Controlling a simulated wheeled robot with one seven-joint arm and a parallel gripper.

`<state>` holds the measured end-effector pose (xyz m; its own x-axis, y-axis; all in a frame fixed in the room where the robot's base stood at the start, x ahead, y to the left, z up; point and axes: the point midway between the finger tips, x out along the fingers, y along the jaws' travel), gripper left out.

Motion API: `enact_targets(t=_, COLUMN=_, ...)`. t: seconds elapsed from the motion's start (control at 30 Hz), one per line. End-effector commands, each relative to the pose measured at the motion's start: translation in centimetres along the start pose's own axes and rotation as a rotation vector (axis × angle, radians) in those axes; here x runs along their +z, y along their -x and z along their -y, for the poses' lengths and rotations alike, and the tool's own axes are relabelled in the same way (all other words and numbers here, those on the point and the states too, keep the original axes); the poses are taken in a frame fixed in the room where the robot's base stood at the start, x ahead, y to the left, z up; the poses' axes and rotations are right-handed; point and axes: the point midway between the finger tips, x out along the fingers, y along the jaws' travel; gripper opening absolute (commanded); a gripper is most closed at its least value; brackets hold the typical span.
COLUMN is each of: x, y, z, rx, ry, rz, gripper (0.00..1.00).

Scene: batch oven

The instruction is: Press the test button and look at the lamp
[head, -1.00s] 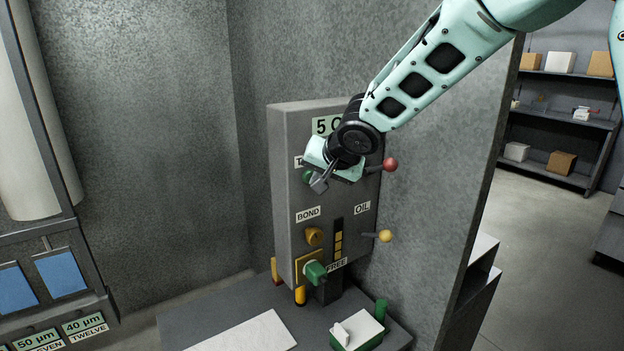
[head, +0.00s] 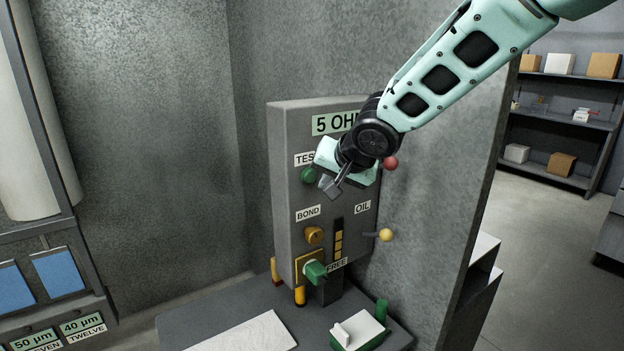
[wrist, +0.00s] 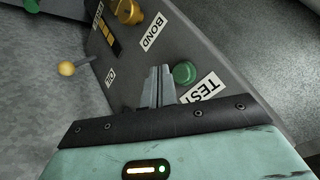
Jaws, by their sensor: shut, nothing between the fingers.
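The green test button (head: 308,174) sits under the TEST label on the grey panel (head: 290,215); it also shows in the wrist view (wrist: 184,73). My gripper (head: 328,187) is shut and empty, just right of and below the button in the head view. In the wrist view its fingertips (wrist: 160,70) lie beside the button, seemingly apart from it. Below, next to the BOND label, is a round amber fitting (head: 314,235), perhaps the lamp. I cannot tell whether it is lit. My wrist covers part of the panel's upper right.
A red knob (head: 390,163) and a yellow knob (head: 386,235) stick out at the panel's right. A green plug-like part (head: 315,271) sits by the FREE label. A bench (head: 195,325) below holds a white sheet (head: 245,333) and a green box (head: 358,337).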

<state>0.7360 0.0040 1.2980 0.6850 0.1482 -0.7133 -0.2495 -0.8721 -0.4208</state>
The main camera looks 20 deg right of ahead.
Motion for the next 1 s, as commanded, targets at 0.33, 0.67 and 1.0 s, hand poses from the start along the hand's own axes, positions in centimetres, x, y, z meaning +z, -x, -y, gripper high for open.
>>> enact_targets(t=0.33, x=1.6, y=2.0, z=-1.6, rx=0.0, ry=-0.001, rz=0.0, gripper=0.0)
enact_targets(t=0.67, x=1.7, y=2.2, z=-1.7, rx=0.001, ry=0.0, rz=0.0, gripper=0.0)
enact_targets(t=1.0, x=1.7, y=2.2, z=-1.7, rx=0.001, ry=0.0, rz=0.001, gripper=0.0)
